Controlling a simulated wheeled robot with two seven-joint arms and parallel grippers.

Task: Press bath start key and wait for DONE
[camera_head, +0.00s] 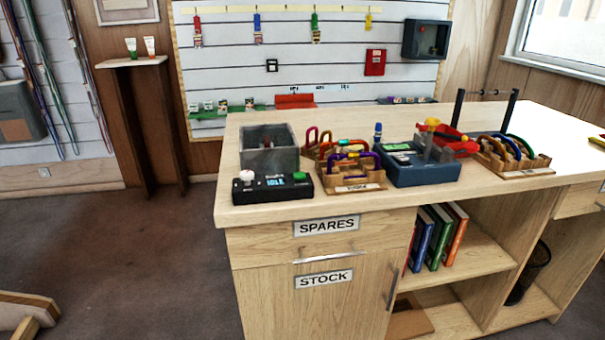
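A grey open-topped tank (270,158), which looks like the bath, stands at the left end of the wooden counter. A black control box (258,193) sits on the counter at its front side. The box carries a white knob (246,175), a small lit display (275,182) and a green key (299,176). The green key looks like the start key. The display's text is too small to read. What lies inside the tank is hard to make out. Neither of my grippers is in view.
The counter (550,120) also holds wooden racks of coloured carabiners (352,170), a blue device (425,168) and a red tray (458,146). Drawers, a cupboard and a shelf of books (440,238) are below. The floor (130,255) left of the counter is mostly clear.

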